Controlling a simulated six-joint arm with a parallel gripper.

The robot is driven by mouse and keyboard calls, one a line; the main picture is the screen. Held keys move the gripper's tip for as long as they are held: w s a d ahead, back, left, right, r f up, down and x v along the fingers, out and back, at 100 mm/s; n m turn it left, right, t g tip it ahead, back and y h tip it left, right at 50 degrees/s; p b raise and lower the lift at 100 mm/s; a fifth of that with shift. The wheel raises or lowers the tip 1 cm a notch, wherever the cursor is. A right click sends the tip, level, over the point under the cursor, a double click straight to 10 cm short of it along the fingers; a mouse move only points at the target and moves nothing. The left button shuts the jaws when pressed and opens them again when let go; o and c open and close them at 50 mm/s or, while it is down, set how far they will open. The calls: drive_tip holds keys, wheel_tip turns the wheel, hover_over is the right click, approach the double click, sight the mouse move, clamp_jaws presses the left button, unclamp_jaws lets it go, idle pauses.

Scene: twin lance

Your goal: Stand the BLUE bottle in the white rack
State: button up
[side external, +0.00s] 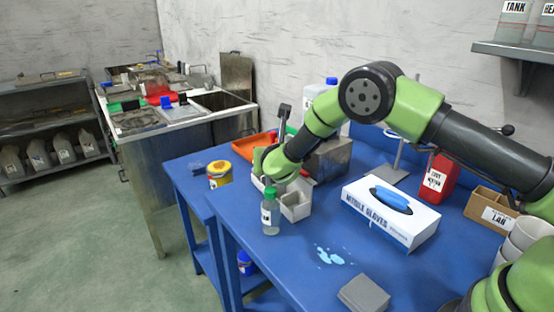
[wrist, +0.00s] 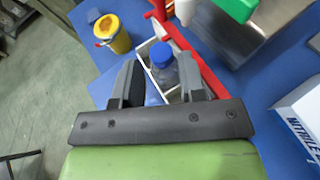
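The blue bottle, clear with a blue cap (wrist: 161,53), stands between my gripper's fingers (wrist: 160,82) in the wrist view. The fingers are apart, one on each side of it; whether they press on it is not clear. The white rack (side external: 296,211) sits near the table's left edge, and part of its wall (wrist: 146,48) shows beside the bottle in the wrist view. The bottle appears over or in the rack; its base is hidden. In the side view my gripper (side external: 272,172) is low over the rack's back left part and hides the bottle.
A green-capped bottle (side external: 270,212) stands just in front of the rack. A yellow tub (side external: 219,175) is to the left, an orange tray (side external: 255,146) behind. A nitrile glove box (side external: 390,218) is to the right. A blue spill (side external: 329,256) and grey pad (side external: 363,294) lie in front.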

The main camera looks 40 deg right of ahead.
drive_tip(key=v, duration=0.9)
drive_tip(key=shift+s+a+r, duration=0.1)
drive_tip(key=shift+s+a, duration=0.05)
drive_tip(key=shift+s, duration=0.1)
drive_tip(key=s+d+r+m+g, duration=0.7)
drive_tip(key=s+d+r+m, duration=0.45)
drive_tip(key=m, duration=0.55)
drive_tip(key=s+a+r+m+t+y, duration=0.1)
drive_tip(key=s+a+m+y, duration=0.3)
drive_tip(key=s+m, duration=0.4)
drive_tip(key=s+a+r+m+t+y, duration=0.1)
drive_tip(key=s+a+r+m+y, duration=0.3)
drive_tip(key=s+m, duration=0.4)
drive_tip(key=shift+s+a+m+t+y, duration=0.4)
drive_tip(key=shift+s+a+y, duration=0.1)
drive_tip(key=shift+a+y, duration=0.1)
